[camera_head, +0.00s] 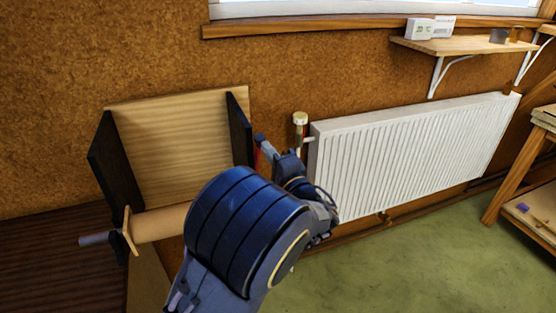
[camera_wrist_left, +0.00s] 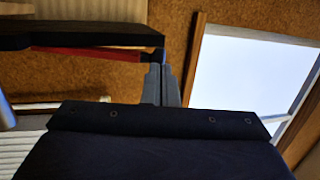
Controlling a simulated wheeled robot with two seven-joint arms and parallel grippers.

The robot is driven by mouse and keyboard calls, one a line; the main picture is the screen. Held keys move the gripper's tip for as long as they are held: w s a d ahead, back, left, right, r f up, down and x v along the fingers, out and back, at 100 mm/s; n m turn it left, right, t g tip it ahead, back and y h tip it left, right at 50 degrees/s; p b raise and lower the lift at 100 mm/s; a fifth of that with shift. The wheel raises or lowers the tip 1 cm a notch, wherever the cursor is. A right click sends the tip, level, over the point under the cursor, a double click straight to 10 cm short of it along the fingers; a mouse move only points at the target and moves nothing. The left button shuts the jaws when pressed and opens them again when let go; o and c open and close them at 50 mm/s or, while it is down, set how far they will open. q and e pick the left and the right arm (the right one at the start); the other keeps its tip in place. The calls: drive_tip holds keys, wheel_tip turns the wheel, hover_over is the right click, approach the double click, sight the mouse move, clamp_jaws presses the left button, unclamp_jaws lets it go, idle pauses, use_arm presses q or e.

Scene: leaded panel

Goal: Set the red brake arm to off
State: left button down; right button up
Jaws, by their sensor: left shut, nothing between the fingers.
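The red brake arm (camera_head: 258,161) shows as a thin red strip beside the dark right side panel (camera_head: 239,128) of the wooden winding frame, mostly hidden behind the panel and my arm. In the left wrist view the red brake arm (camera_wrist_left: 95,53) runs lengthwise under a dark board, with a dark end close to my fingertips. My left gripper (camera_head: 262,139) is shut and empty just right of the panel; its fingers also show in the left wrist view (camera_wrist_left: 160,78). I cannot tell whether they touch the arm. My right gripper is out of view.
A white radiator (camera_head: 410,155) with a valve (camera_head: 300,120) stands close to the right of my left gripper. A wooden roller (camera_head: 160,223) with a handle (camera_head: 98,239) sits low in the frame. A shelf (camera_head: 465,45) hangs above the radiator. The green floor (camera_head: 400,260) is clear.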

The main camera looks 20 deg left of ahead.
sight(262, 138)
use_arm(q)
drive_tip(key=shift+w+a, duration=0.25)
drive_tip(key=shift+w+a+r+g+h+p, duration=0.5)
drive_tip(key=shift+w+a+r+p, duration=0.25)
drive_tip(key=shift+w+p, duration=0.15)
drive_tip(key=shift+d, duration=0.15)
drive_tip(key=shift+f, duration=0.1)
